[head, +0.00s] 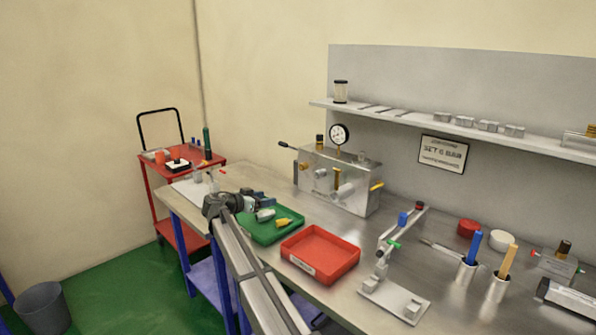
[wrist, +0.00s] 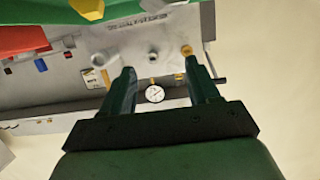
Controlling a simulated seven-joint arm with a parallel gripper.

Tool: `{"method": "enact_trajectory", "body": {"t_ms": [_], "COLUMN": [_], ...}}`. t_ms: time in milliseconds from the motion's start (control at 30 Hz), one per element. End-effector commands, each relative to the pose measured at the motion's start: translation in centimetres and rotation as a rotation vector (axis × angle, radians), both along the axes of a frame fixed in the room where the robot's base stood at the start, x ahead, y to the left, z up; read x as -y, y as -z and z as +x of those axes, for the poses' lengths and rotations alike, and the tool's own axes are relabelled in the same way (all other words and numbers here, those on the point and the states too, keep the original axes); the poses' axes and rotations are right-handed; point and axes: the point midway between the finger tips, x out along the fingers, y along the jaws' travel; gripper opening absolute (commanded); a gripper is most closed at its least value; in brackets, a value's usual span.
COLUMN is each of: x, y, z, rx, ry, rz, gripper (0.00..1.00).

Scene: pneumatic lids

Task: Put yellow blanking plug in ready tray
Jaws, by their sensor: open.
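A yellow plug (head: 284,222) lies in the green tray (head: 262,238), beside a pale grey fitting (head: 264,215). A red tray (head: 320,255) with a white front label stands to the right of the green one; the label is too small to read, so I cannot tell which is the ready tray. My gripper (head: 270,199) is over the back left of the green tray, pointing right. In the wrist view my gripper (wrist: 160,75) is open with nothing between its fingers. A yellow piece (wrist: 88,8) at the top edge there may be the plug.
A metal block with a gauge (head: 338,180) stands behind the trays and has a yellow part on its right side. A metal stand with coloured parts (head: 395,290) is right of the red tray. Tool cups (head: 466,275) stand further right. A red cart (head: 180,180) is at left.

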Motion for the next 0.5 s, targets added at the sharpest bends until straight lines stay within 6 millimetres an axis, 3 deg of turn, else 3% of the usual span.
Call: {"method": "enact_trajectory", "body": {"t_ms": [233,500], "x": [-1.1,-4.6], "y": [-0.4,-1.6], "z": [-1.2,-4.6], "rx": [0.000,0.000], "ry": [-0.001,-0.002], "rz": [0.000,0.000], "gripper": [0.61,0.61]}}
